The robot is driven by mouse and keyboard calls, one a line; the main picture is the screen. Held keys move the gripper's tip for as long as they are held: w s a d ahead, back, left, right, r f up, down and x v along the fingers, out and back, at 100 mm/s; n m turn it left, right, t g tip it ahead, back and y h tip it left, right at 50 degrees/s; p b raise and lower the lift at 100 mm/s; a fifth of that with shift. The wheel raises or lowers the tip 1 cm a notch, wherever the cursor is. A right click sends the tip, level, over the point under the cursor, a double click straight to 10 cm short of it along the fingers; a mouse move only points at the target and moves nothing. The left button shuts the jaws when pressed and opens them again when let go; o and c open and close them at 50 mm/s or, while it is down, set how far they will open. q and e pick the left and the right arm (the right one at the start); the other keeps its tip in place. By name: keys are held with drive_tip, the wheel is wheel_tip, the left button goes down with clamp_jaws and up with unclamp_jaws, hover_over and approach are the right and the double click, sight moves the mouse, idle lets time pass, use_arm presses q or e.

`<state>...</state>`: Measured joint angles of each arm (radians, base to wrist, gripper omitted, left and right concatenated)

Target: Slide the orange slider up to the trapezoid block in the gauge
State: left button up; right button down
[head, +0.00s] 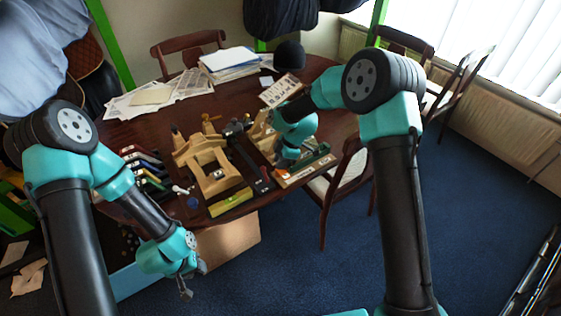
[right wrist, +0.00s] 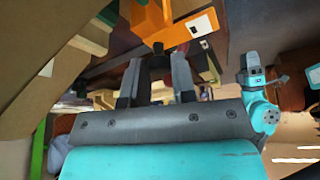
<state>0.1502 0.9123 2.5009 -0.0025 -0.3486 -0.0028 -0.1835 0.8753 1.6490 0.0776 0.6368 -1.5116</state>
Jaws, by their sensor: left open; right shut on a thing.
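The orange slider (right wrist: 178,32) shows at the top of the right wrist view, with a white label on it. My right gripper (right wrist: 157,72) has its fingers on either side of a dark knob under the slider and is shut on it. In the head view my right gripper (head: 285,162) is over the right part of the table, at a long board with green and reddish parts (head: 303,168), which may be the gauge. My left gripper (head: 185,291) is open and empty, in front of the table and away from the board.
A wooden frame (head: 215,182) stands on the dark table left of the board, with a yellow-green level (head: 230,201) at its front. A black bar tool (head: 252,168) lies between them. Papers (head: 226,62) lie at the back. A chair (head: 345,182) stands at the right edge.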

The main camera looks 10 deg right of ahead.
drive_tip(key=d, duration=0.1)
drive_tip(key=w+d, duration=0.1)
drive_tip(key=shift+w+d, duration=0.2)
drive_tip(key=shift+d, duration=0.15)
drive_tip(key=c, duration=0.9)
unclamp_jaws()
drive_tip(key=shift+c, duration=0.2)
drive_tip(key=shift+r, duration=0.15)
drive_tip(key=v, duration=1.7)
drive_tip(key=shift+s+r, duration=0.1)
drive_tip(key=shift+r, duration=0.05)
